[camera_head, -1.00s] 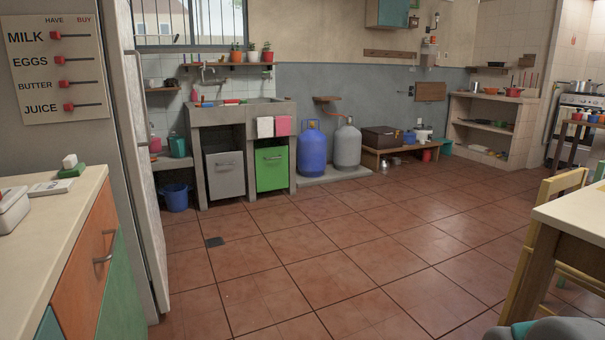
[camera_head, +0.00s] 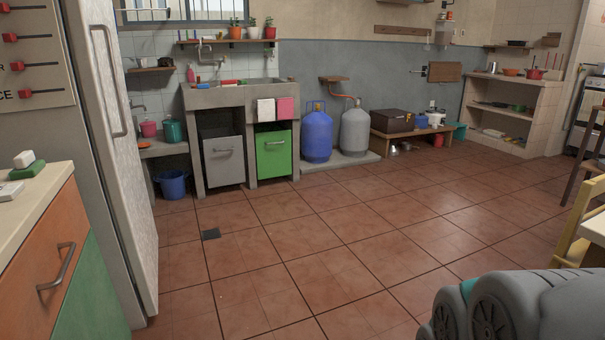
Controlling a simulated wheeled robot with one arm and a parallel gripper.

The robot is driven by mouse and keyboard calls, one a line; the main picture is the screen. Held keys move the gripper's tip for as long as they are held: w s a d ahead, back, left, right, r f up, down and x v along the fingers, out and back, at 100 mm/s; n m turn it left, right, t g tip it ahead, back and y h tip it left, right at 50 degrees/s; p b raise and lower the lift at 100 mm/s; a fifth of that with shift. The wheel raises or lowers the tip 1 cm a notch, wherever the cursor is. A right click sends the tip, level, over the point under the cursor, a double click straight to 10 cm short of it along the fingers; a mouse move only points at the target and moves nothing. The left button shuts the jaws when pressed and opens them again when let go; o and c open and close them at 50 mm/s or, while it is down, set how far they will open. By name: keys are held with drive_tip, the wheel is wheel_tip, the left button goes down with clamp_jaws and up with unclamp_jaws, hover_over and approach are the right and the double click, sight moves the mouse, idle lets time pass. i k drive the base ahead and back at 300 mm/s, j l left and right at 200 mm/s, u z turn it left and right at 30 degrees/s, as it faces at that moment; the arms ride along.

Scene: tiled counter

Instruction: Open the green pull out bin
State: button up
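The green pull-out bin (camera_head: 274,158) sits under the concrete sink counter across the room, to the right of a grey pull-out bin (camera_head: 224,163). Part of my arm shows large at the bottom right. My gripper itself is not in the view.
A blue bucket (camera_head: 173,184) stands left of the sink counter (camera_head: 238,97). Blue and grey gas cylinders (camera_head: 317,136) stand right of it. The fridge (camera_head: 115,150) and a drawer cabinet (camera_head: 50,265) line the left; a yellow chair (camera_head: 575,235) is at right. The tiled floor between is clear.

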sight(268, 149)
drive_tip(key=i+j+u, duration=0.2)
drive_tip(key=i+u, duration=0.15)
drive_tip(key=i, duration=0.7)
drive_tip(key=i+l+u, duration=0.1)
drive_tip(key=i+u, duration=0.2)
drive_tip(key=i, duration=0.75)
drive_tip(key=i+z, duration=0.2)
drive_tip(key=i, duration=1.15)
drive_tip(key=i+j+z, duration=0.2)
drive_tip(key=i, duration=1.15)
drive_tip(key=l, duration=0.1)
